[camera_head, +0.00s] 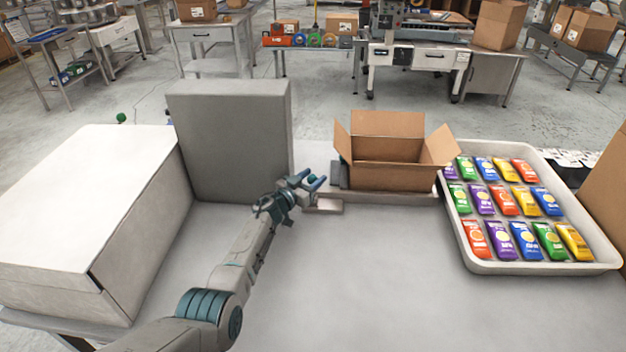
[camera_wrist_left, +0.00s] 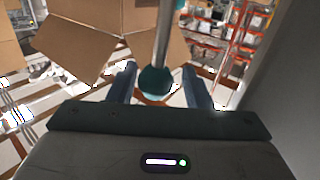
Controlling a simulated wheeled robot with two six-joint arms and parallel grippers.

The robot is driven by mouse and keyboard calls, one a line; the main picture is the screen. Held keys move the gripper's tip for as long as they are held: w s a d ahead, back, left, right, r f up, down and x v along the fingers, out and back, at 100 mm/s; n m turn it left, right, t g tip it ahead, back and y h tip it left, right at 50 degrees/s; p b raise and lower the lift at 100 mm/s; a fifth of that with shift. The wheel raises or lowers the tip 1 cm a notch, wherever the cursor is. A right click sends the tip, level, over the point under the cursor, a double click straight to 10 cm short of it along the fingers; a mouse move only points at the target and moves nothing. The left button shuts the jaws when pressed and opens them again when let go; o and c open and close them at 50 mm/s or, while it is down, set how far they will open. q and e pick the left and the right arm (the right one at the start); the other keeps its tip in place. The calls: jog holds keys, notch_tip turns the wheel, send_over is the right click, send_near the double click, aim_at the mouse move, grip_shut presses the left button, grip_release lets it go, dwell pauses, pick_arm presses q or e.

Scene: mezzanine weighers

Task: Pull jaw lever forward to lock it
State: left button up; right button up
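The jaw lever shows in the left wrist view as a metal rod ending in a dark teal ball knob (camera_wrist_left: 155,82). The knob sits between the two fingers of my left gripper (camera_wrist_left: 159,86), with a visible gap on each side. In the head view my left gripper (camera_head: 315,180) is at the left end of the fixture under the open carton, its fingers apart. The lever's rod is hard to make out there. The open cardboard carton (camera_head: 388,175) stands upright on the fixture, flaps spread. My right gripper is not in view.
A tall grey box (camera_head: 232,140) stands just behind and left of my left arm. A white case (camera_head: 85,220) is at the far left. A white tray (camera_head: 545,267) of coloured packets is at the right. The table's front middle (camera_head: 370,290) is clear.

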pick_arm(q)
jog(key=shift+f, duration=0.2)
jog(key=shift+s+a, duration=0.15)
jog(key=shift+s, duration=0.15)
jog(key=p+v, duration=0.3)
jog(key=v, duration=0.7)
jog(key=shift+a, duration=0.15)
